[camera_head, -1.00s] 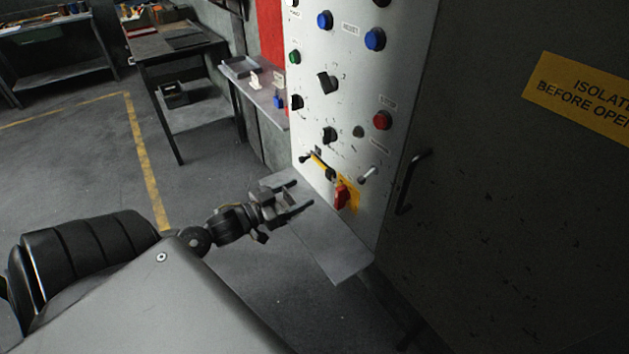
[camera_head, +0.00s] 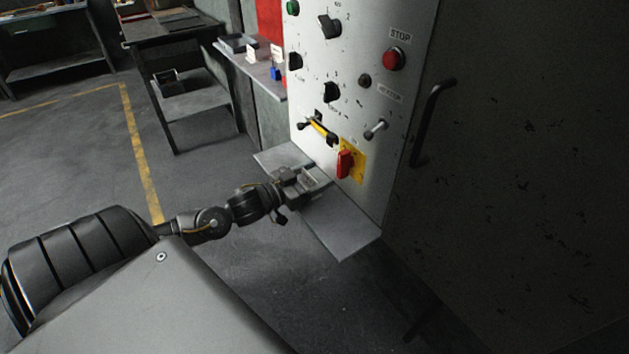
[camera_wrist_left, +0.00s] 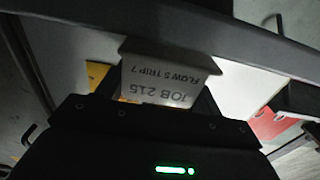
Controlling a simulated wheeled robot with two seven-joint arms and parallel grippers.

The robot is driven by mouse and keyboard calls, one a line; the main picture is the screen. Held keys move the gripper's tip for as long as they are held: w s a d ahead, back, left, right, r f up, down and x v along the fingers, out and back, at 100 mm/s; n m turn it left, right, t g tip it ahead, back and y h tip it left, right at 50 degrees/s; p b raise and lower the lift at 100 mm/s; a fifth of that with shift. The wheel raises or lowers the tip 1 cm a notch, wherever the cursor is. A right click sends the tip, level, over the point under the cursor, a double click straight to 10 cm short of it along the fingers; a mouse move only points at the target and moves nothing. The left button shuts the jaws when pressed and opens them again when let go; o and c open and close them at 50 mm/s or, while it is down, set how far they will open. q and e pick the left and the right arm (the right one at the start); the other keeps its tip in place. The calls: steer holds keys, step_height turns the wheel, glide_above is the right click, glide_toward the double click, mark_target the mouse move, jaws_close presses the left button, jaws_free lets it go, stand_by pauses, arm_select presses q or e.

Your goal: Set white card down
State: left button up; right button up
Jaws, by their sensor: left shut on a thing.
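The white card (camera_wrist_left: 160,78) shows in the left wrist view, with "JOB 215" and "FLOW 5 TRIP 7" upside down on it. My left gripper (camera_head: 316,181) is shut on it; it lies between the fingers in the wrist view. In the head view the gripper is over the grey metal ledge (camera_head: 340,232) in front of the control panel (camera_head: 352,100). The card cannot be clearly made out there, and I cannot tell whether it touches the ledge. My right gripper is not in view.
A red-handled switch (camera_head: 345,164) on a yellow plate and small levers (camera_head: 375,130) stick out of the panel above the ledge. A side shelf (camera_head: 262,78) holds small white and blue items. The ledge's near end is bare.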

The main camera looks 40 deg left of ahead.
arm_select(q)
steer(key=shift+f+b, duration=0.55)
steer(key=shift+f, duration=0.4)
steer(key=shift+a+f, duration=0.2)
steer(key=shift+s+a, duration=0.1)
steer(key=shift+a, duration=0.05)
steer(key=o, duration=0.9)
steer(key=shift+f+b, duration=0.25)
steer(key=shift+b, duration=0.05)
steer(key=shift+o, duration=0.2)
steer(key=shift+r, duration=0.1)
steer(key=v, duration=1.2)
